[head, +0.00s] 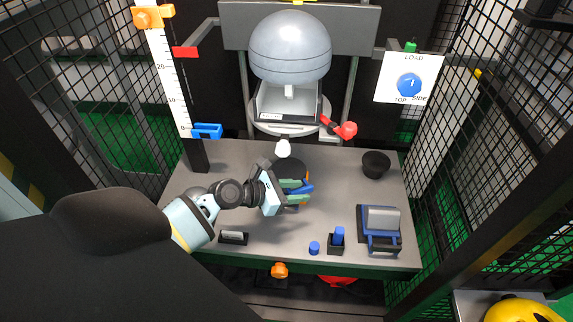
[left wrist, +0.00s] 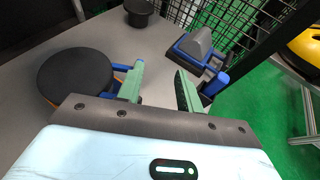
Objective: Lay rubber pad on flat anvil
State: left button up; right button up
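A round black disc (head: 289,166), which looks like the rubber pad, is on the table below the tower, partly hidden by my left gripper (head: 300,192). In the left wrist view the disc (left wrist: 72,76) lies flat, with blue and orange parts showing at its edge. My left gripper's green fingers (left wrist: 160,88) are apart with nothing between them. The disc is beside the left finger, outside the gap. I cannot tell which part is the flat anvil, or whether it is under the disc. My right gripper is not in view.
A grey dome (head: 290,48) hangs in the tower over a round plate, with a red-handled lever (head: 346,130) beside it. A black cup (head: 376,165), a blue-and-grey fixture (head: 381,240) and small blue pieces (head: 314,248) are on the right side. Mesh walls flank the table.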

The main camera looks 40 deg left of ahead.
pick_arm(q)
jog(key=s+d+p, duration=0.1)
jog(key=s+d, duration=0.1)
jog(key=s, duration=0.3)
jog(key=s+d+r+p, duration=0.1)
jog(key=s+d+p, duration=0.1)
jog(key=s, duration=0.4)
jog(key=shift+d, duration=0.85)
